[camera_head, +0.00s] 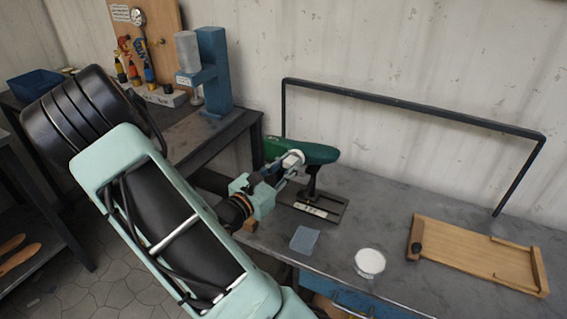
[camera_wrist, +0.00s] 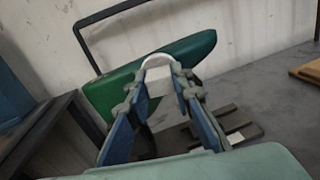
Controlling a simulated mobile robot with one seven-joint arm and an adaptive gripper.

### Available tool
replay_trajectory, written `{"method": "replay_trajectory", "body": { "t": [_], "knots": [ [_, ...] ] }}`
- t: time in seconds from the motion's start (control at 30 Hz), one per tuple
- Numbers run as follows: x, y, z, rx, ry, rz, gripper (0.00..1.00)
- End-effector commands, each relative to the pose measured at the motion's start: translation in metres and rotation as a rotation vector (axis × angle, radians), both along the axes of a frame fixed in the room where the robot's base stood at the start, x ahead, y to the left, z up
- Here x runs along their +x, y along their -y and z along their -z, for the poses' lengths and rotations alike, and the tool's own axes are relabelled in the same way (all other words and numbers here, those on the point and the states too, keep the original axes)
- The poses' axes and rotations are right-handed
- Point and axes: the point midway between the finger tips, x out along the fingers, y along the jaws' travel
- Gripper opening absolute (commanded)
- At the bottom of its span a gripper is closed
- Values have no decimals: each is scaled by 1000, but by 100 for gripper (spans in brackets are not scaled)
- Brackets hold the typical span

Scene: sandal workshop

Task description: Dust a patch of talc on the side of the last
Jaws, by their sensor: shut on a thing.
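A green shoe last (camera_head: 318,151) sits sideways on a dark stand (camera_head: 326,208) on the grey bench. It also shows in the wrist view (camera_wrist: 102,93). My gripper (camera_head: 287,166) is at the near side of the last, shut on a white rounded pad (camera_head: 293,158). In the wrist view the pad (camera_wrist: 159,62) sits between the two fingertips and overlaps the last. I cannot tell whether it touches the last. The pad and fingers hide part of the last's side; no talc patch is visible on the rest. A bowl of white powder (camera_head: 370,262) stands near the bench's front edge.
A blue-grey cloth (camera_head: 304,240) lies left of the bowl. A wooden tray (camera_head: 480,254) lies at the right. A dark rail frame (camera_head: 410,102) stands behind the last. A blue press (camera_head: 212,70) stands on the table at the back left. The bench is clear between stand and tray.

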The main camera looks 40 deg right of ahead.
Motion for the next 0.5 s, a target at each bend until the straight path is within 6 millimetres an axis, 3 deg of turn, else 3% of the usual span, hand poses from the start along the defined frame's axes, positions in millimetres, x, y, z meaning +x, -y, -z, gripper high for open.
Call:
{"method": "replay_trajectory", "body": {
  "t": [0.27,0.5],
  "knots": [
    [-22,7,-1,0,0,1,2],
    [-17,8,-2,-1,2,0,2]
  ]
}}
